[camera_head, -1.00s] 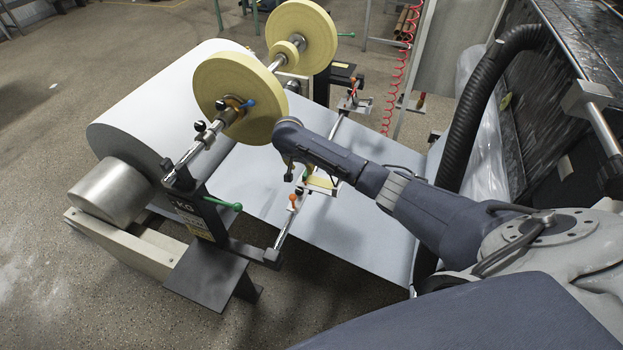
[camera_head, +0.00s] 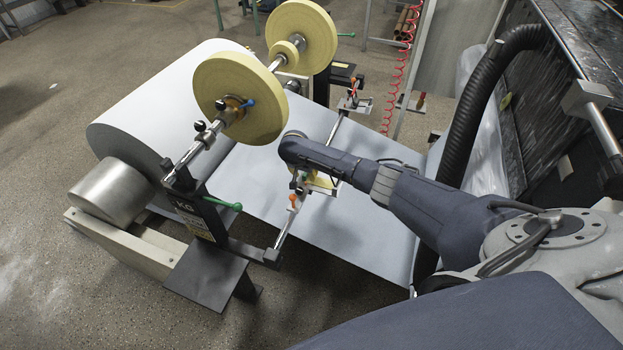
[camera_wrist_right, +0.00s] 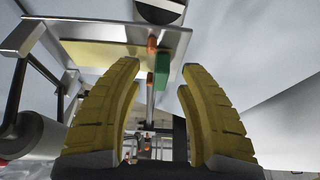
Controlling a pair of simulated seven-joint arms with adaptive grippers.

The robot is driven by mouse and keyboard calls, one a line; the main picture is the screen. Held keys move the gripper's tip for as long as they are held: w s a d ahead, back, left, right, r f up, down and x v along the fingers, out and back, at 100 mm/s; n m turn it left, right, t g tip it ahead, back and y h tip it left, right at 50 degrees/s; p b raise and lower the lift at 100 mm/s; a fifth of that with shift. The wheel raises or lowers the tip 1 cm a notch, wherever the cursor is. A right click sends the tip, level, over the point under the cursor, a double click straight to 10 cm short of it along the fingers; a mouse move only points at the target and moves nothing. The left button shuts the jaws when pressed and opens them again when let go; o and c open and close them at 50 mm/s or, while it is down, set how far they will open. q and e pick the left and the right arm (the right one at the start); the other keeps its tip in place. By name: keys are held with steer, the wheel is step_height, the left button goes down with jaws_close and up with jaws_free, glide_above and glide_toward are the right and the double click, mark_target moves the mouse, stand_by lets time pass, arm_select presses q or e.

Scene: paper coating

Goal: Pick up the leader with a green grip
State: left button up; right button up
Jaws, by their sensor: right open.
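In the right wrist view, a small green grip (camera_wrist_right: 163,61) shows between and beyond my fingertips, close beside an orange piece (camera_wrist_right: 151,56). My right gripper (camera_wrist_right: 162,72) is open, its two yellow fingers on either side of the green grip without visibly closing on it. In the head view, my right gripper (camera_head: 299,182) is over the crossbar with the small plate (camera_head: 322,184), mostly hidden under my own forearm. An orange grip (camera_head: 293,198) shows just below it; the green grip there is hidden. My left gripper is not in view.
A metal crossbar (camera_head: 283,236) runs over the wide grey sheet (camera_head: 345,222). Two yellow rolls (camera_head: 240,98) sit on a shaft to the upper left. A green lever (camera_head: 237,206) is on the black stand (camera_head: 200,222). A black hose (camera_head: 470,120) stands at right.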

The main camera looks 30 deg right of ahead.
steer(key=shift+d+f, duration=0.1)
steer(key=shift+f, duration=0.05)
steer(key=shift+c, duration=0.4)
jaws_close()
